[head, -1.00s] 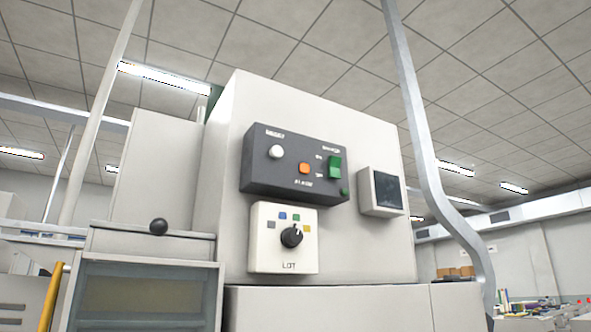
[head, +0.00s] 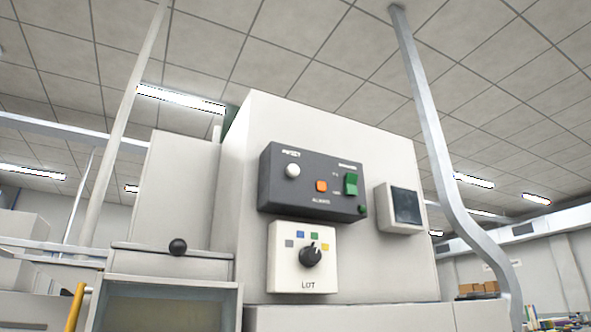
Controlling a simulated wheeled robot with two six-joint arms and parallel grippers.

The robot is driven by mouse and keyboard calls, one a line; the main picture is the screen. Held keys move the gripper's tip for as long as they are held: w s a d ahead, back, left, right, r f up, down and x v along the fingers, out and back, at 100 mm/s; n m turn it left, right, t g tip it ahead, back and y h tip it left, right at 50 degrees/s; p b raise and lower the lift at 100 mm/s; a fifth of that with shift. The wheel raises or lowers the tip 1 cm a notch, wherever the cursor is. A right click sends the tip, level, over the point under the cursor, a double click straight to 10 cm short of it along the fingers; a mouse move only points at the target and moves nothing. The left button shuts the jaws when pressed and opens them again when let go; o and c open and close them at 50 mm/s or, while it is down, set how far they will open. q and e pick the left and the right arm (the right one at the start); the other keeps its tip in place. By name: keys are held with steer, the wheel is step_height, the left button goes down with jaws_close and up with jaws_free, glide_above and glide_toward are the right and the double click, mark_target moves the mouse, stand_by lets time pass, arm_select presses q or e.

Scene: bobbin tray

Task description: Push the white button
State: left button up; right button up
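The white button (head: 292,170) is a small round knob at the upper left of a dark grey control panel (head: 285,196). The panel is mounted on the front of a large pale machine cabinet (head: 385,277). A small green button (head: 362,210) sits at the panel's lower right. Neither of my grippers shows in the head view, and nothing touches the white button.
Below the panel is a white box with a black rotary knob (head: 311,256) and coloured squares. A dark screen (head: 406,206) is at its right. A black ball knob (head: 178,247) and a yellow bar (head: 75,307) stand left. A bent metal pipe (head: 437,160) runs down the right.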

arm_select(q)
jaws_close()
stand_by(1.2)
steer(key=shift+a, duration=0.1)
